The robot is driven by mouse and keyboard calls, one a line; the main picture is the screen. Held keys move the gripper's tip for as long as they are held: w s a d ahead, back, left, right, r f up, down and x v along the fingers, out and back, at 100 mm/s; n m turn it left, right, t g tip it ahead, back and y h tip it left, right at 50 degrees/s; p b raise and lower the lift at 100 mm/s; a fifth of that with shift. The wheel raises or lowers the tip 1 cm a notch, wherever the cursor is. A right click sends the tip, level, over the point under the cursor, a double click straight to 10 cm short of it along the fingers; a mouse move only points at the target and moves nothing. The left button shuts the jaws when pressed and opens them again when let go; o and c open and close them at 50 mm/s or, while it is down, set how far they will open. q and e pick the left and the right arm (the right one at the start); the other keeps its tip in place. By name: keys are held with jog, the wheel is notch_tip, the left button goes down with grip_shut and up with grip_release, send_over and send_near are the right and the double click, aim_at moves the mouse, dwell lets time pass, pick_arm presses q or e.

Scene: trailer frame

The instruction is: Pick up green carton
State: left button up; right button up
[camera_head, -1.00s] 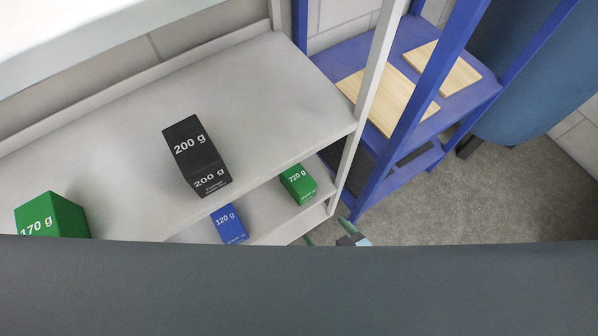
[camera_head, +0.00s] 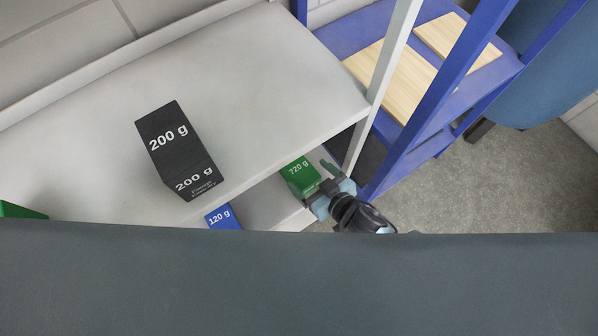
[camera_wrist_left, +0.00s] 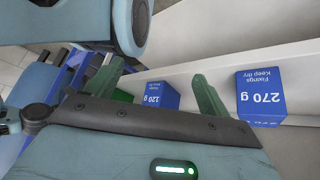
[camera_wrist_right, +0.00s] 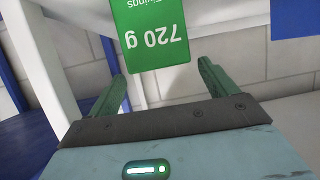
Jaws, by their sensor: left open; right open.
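A green 720 g carton (camera_head: 300,173) stands on the lower shelf near its right end. It also shows large in the right wrist view (camera_wrist_right: 150,35). My right gripper (camera_wrist_right: 162,72) is open, with one finger to each side of the carton's near face in that view; contact is not visible. In the head view the right gripper (camera_head: 320,187) is at the carton's right side. My left gripper (camera_wrist_left: 155,78) is open and empty in the left wrist view, in front of a shelf with blue cartons. Another green carton (camera_head: 20,211) is partly visible at the head view's left edge.
A black 200 g carton (camera_head: 178,150) stands on the upper shelf (camera_head: 270,90). A blue 120 g carton (camera_head: 222,217) is left of the green one below. A blue 270 g carton (camera_wrist_left: 260,96) shows in the left wrist view. A white post (camera_head: 385,75) and blue rack (camera_head: 440,95) stand right.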

aim_at(298, 166)
jog(key=b+x, duration=0.1)
jog(key=x, duration=0.3)
jog(key=shift+w+a+f+b, duration=0.15)
jog(key=shift+w+a+b, duration=0.05)
jog(key=shift+a+b, duration=0.15)
jog(key=shift+w+a, duration=0.15)
jog(key=shift+c, duration=0.4)
jog(key=c, duration=1.4)
jog(key=shift+c, duration=0.8)
